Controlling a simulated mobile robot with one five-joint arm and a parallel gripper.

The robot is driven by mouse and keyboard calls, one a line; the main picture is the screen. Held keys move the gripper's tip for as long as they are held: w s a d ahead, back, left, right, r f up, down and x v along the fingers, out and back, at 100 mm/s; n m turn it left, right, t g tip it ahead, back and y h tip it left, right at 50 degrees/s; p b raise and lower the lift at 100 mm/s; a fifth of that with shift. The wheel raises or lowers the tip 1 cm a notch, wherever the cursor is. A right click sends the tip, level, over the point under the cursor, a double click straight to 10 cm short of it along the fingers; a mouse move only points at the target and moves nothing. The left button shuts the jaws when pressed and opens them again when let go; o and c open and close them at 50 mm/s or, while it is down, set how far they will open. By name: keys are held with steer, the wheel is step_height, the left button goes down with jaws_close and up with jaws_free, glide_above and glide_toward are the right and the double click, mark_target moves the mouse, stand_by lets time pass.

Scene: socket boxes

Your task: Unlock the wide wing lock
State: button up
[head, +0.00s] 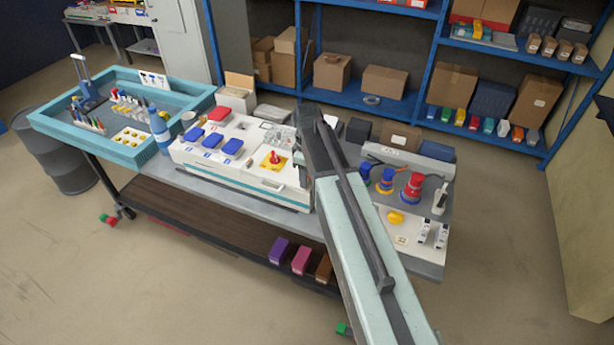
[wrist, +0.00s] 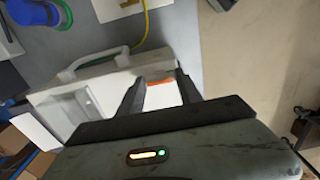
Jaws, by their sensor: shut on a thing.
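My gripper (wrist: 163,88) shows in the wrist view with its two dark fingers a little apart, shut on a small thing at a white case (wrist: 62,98). Between the fingers I see a pale patch with an orange strip along its top; I cannot tell for certain whether this is the wide wing lock. The case has a pale carrying handle (wrist: 92,62). In the head view my arm hides most of the fingers and whatever they hold. A white panel box (head: 240,178) with blue lids and a red knob on a yellow plate (head: 274,159) stands left of my arm.
Right of my arm are blue and red sockets (head: 412,186), a yellow knob (head: 396,217) and a white bottle (head: 440,200). A teal tray (head: 60,122) holds tools at the left. Blue shelving (head: 400,103) stands behind. The floor at the right is clear.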

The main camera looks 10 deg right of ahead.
stand_by(0.5)
steer(key=o, duration=1.4)
step_height(320, 180, up, 8)
steer(key=p, duration=0.8)
steer(key=shift+d+f, duration=0.1)
steer(key=shift+f, duration=0.05)
